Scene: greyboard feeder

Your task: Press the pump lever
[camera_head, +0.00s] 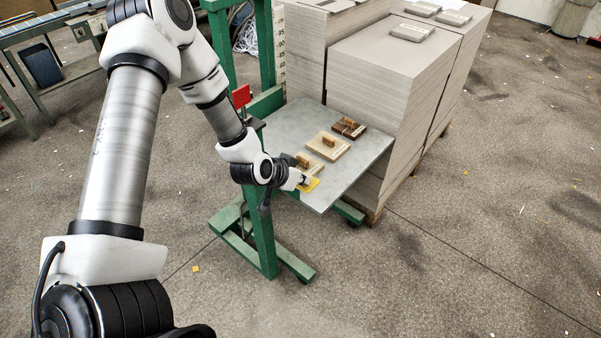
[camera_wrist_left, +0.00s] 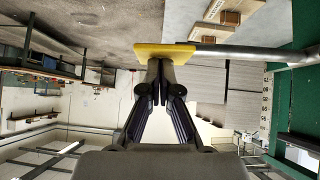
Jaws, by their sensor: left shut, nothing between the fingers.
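The pump lever ends in a flat yellow pad (camera_head: 311,184), seen in the head view at the front left corner of the lift table. In the left wrist view the yellow pad (camera_wrist_left: 163,52) sits on the end of a grey bar (camera_wrist_left: 240,53) that runs off to the right. My left gripper (camera_head: 304,181) is at the pad, and its wrist hides part of it. In the left wrist view my left gripper (camera_wrist_left: 159,66) is shut and empty, its fingertips at the pad's edge. I cannot tell whether they touch. My right gripper is not in view.
The grey table plate (camera_head: 285,120) of the green lift frame (camera_head: 262,230) carries several wooden blocks with handles, such as the middle one (camera_head: 328,147). Tall greyboard stacks (camera_head: 385,75) stand behind it on a pallet. A red plate (camera_head: 241,95) is on the frame.

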